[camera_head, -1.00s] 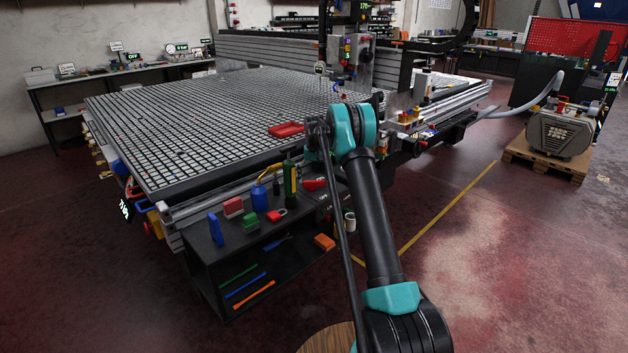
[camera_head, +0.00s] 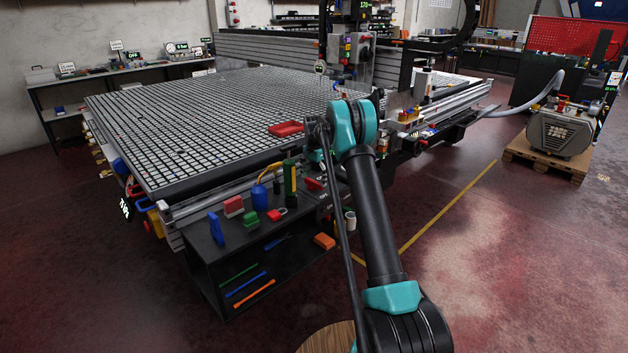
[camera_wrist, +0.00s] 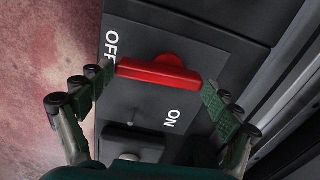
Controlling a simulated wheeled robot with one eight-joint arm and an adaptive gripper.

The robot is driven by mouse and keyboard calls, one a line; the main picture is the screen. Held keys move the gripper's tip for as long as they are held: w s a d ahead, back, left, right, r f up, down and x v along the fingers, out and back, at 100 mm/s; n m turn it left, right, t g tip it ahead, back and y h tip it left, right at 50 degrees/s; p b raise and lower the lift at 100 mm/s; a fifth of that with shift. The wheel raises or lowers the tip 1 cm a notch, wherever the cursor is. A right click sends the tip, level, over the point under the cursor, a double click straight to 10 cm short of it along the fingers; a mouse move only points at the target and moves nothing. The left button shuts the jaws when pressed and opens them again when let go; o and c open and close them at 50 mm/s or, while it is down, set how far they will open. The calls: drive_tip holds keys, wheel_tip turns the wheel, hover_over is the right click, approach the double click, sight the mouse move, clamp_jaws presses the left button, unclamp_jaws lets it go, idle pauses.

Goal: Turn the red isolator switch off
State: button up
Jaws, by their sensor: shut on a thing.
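In the wrist view the red isolator switch handle (camera_wrist: 160,73) sits on a dark panel (camera_wrist: 222,45) with white OFF and ON lettering. The handle lies nearly level across the picture, its left end close to the OFF lettering. ON is below its right half. My gripper (camera_wrist: 158,80) is shut on the handle, one finger against each end. In the head view the red handle (camera_head: 313,184) shows at the near side of the table, left of my arm. My fingers cannot be made out there.
The grid table (camera_head: 200,120) carries a red tray (camera_head: 286,129). Beside the switch, a dark cart (camera_head: 205,262) holds a blue bottle (camera_head: 259,197), a green and yellow tool (camera_head: 290,184), a red padlock (camera_head: 277,214) and coloured blocks. The floor on the right is clear up to the pump (camera_head: 562,132).

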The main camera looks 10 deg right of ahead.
sight(314, 181)
drive_tip(key=shift+m, duration=0.5)
drive_tip(key=o, duration=0.9)
wheel_tip(314, 181, up, 12)
idle(0.5)
